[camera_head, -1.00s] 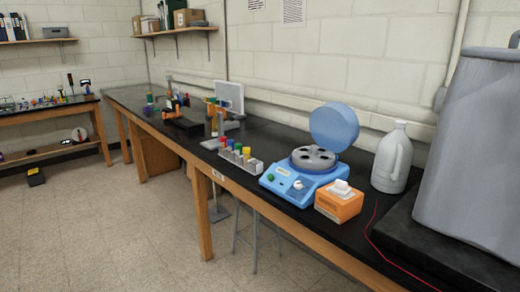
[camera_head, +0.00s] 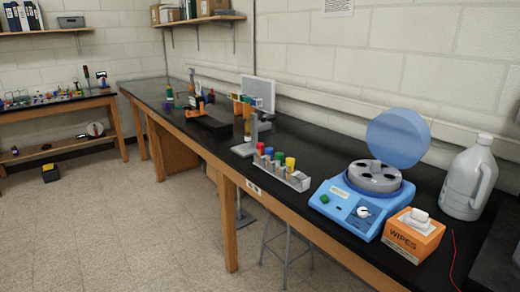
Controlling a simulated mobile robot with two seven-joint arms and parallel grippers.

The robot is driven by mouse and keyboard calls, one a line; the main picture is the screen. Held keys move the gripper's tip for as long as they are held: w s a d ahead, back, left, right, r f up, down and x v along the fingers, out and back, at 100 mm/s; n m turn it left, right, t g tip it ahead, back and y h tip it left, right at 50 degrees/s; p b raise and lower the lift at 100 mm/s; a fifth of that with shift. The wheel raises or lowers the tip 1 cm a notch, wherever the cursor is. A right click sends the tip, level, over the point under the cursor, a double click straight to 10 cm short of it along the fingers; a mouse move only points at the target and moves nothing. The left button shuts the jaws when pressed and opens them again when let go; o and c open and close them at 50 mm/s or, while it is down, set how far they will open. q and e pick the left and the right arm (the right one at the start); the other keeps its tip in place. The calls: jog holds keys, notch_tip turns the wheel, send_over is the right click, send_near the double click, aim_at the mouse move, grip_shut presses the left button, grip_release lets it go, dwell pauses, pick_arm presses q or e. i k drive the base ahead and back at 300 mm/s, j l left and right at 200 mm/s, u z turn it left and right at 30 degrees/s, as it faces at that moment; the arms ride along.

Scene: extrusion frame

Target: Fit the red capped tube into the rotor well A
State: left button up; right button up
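The red capped tube (camera_head: 260,149) stands upright at the left end of a clear rack (camera_head: 296,182) on the black bench. Blue, green and yellow capped tubes stand beside it in the rack. The blue centrifuge (camera_head: 350,205) is to the right of the rack with its round lid (camera_head: 398,138) raised. Its grey rotor (camera_head: 374,177) shows several dark wells. I cannot read any well letters, so I cannot tell which is well A. Neither of my grippers is in view.
An orange wipes box (camera_head: 413,237) sits right of the centrifuge, with a white jug (camera_head: 468,180) behind it. A stand (camera_head: 247,140) and a grey screen (camera_head: 259,93) are left of the rack. A red cable (camera_head: 453,258) lies at right. The floor (camera_head: 150,235) before the bench is open.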

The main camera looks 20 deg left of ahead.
aim_at(375, 177)
jog(key=i+j, duration=0.2)
jog(key=j, duration=0.15)
jog(key=i+j+z, duration=0.15)
jog(key=j, duration=0.2)
jog(key=i+j, duration=0.2)
jog(key=j, duration=0.15)
jog(key=i+j+z, duration=0.1)
jog(key=j, duration=0.25)
jog(key=i+j+z, duration=0.1)
jog(key=j, duration=0.25)
jog(key=i, duration=0.1)
